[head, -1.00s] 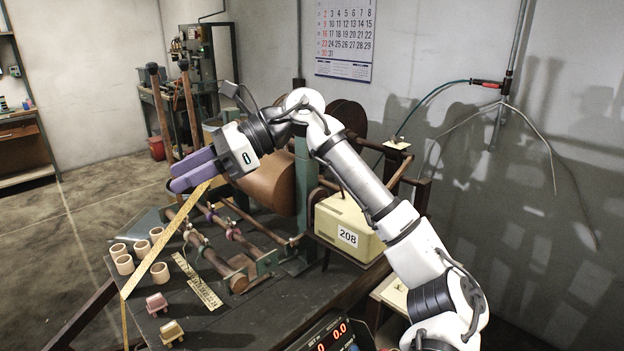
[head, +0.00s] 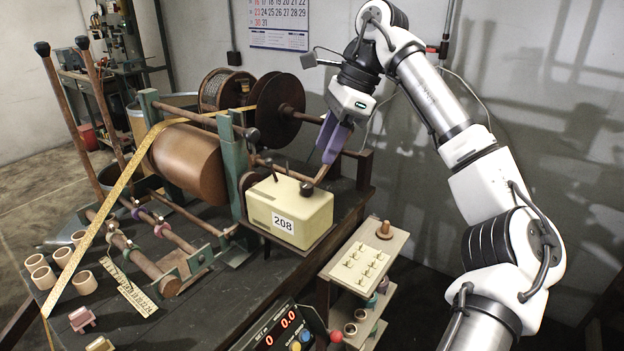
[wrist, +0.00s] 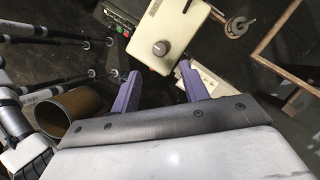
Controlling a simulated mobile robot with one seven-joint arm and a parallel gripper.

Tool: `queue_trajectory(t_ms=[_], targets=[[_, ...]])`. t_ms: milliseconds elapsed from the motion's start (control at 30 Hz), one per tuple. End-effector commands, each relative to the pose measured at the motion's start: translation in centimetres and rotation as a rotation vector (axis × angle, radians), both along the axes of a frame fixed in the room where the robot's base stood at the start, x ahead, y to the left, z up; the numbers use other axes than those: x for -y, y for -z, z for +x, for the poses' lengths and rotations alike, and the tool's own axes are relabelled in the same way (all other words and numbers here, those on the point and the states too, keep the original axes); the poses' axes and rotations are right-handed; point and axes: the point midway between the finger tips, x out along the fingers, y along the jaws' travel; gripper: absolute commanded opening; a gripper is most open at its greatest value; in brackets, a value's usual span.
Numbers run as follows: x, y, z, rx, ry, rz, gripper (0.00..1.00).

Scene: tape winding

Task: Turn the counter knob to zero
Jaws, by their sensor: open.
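The cream box (head: 290,215) labelled 208 stands on the dark bench below my gripper (head: 331,158). In the wrist view, a round grey knob (wrist: 160,48) sits on the face of the cream box (wrist: 152,25). In that view the purple fingers of my gripper (wrist: 159,70) are apart, one to each side of the knob's line, with nothing between them. In the head view the gripper points down above the box's back right side, clear of the box. A small dark knob (head: 307,188) shows on the box top.
A black panel (head: 280,335) with red digits reading 0 and 0.0 stands in front. A shelf (head: 365,262) with small pegs is to the right of the box. The brown drum (head: 187,163) and the yellow tape (head: 98,222) are to the left.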

Motion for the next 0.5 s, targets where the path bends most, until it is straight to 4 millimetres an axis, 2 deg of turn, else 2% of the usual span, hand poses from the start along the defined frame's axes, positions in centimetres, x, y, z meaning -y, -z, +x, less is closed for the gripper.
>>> queue_trajectory(t_ms=[33,300,500], targets=[[-0.5,1.0,-0.1,-0.003,-0.005,0.004,0.45],[-2.2,5.1,-0.4,-0.001,-0.003,0.002,0.45],[-2.9,6.8,-0.5,-0.001,-0.001,0.000,0.45]])
